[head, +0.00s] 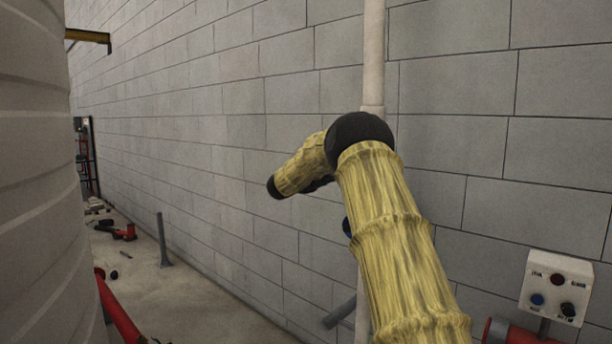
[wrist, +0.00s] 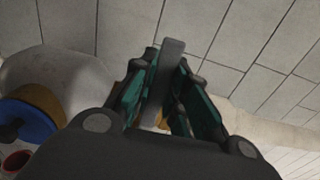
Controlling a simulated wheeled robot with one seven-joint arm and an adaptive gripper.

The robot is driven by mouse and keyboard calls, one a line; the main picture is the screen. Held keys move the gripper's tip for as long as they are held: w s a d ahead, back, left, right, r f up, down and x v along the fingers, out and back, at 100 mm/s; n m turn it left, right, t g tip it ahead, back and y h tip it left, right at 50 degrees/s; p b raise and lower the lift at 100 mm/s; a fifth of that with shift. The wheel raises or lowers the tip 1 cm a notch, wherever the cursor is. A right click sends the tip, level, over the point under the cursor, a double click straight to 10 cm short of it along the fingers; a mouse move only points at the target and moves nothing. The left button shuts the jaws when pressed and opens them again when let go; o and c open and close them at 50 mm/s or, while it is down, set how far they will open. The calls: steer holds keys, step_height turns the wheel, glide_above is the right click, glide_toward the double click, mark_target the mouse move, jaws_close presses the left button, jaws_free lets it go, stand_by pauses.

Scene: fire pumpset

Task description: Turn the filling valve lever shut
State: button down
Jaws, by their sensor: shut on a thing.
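In the wrist view, my gripper (wrist: 163,72) has its teal-padded fingers on either side of a flat grey bar, which looks like the valve lever (wrist: 171,58). The fingers are shut on it, and its end sticks out past the fingertips. A small yellowish part (wrist: 162,119) shows low between the fingers; the rest of the valve is hidden behind my gripper body. In the head view, my yellow arm bends at a dark joint in front of the wall, and neither the fingers nor the lever can be made out.
A white vertical pipe (head: 373,55) runs up the grey block wall (head: 450,95) behind my arm. A large pale tank (head: 35,170) stands at left. A control box (head: 556,288) is at lower right. A blue round part (wrist: 28,122) lies left of my gripper. Floor (head: 190,300) is partly open.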

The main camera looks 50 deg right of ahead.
steer(key=shift+f, duration=0.35)
steer(key=c, duration=1.4)
jaws_free()
steer(key=shift+a+r, duration=0.1)
steer(key=shift+r, duration=0.05)
steer(key=a, duration=1.1)
steer(key=shift+a, duration=0.35)
